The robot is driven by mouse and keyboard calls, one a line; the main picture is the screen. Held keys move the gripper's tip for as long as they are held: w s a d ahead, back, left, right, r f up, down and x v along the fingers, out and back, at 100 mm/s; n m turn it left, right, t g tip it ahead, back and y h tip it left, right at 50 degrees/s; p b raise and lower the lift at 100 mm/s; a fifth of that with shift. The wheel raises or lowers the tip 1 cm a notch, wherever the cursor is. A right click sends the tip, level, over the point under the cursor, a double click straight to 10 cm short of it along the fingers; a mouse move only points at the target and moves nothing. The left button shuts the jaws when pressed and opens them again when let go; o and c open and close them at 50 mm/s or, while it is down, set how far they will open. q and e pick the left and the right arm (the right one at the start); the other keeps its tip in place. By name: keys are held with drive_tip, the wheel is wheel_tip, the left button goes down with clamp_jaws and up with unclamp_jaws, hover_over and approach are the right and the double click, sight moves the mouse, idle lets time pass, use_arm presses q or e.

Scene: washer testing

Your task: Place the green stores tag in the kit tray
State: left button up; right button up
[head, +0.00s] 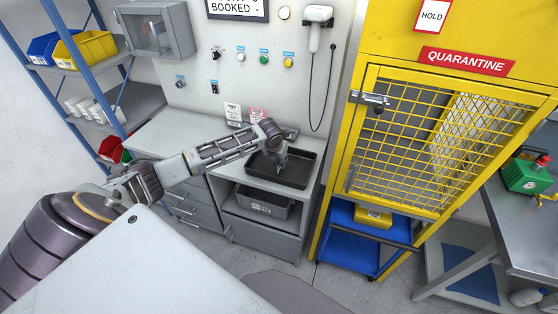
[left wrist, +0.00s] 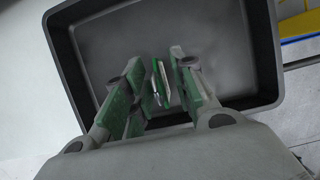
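The kit tray (head: 295,172) is a dark, shallow rectangular tray on the grey counter; its inside also shows in the left wrist view (left wrist: 225,45). My left gripper (head: 279,165) is over the left part of the tray, pointing down. In the left wrist view its fingers (left wrist: 160,78) are spread apart. The green stores tag (left wrist: 161,84), green with a pale face, is seen nearly edge-on between the fingers, with a gap visible on its left side. I cannot tell whether the tag touches the tray floor. My right gripper is not in view.
A grey bin (head: 264,202) sits on the shelf below the tray. A yellow mesh quarantine cage (head: 440,140) stands close on the right. Small cards (head: 233,113) stand behind the tray by the wall panel. The right part of the tray is empty.

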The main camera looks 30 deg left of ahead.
use_arm(q)
drive_tip(key=shift+r, duration=0.2)
drive_tip(key=b+v, duration=0.1)
drive_tip(key=v, duration=1)
drive_tip(key=shift+r, duration=0.35)
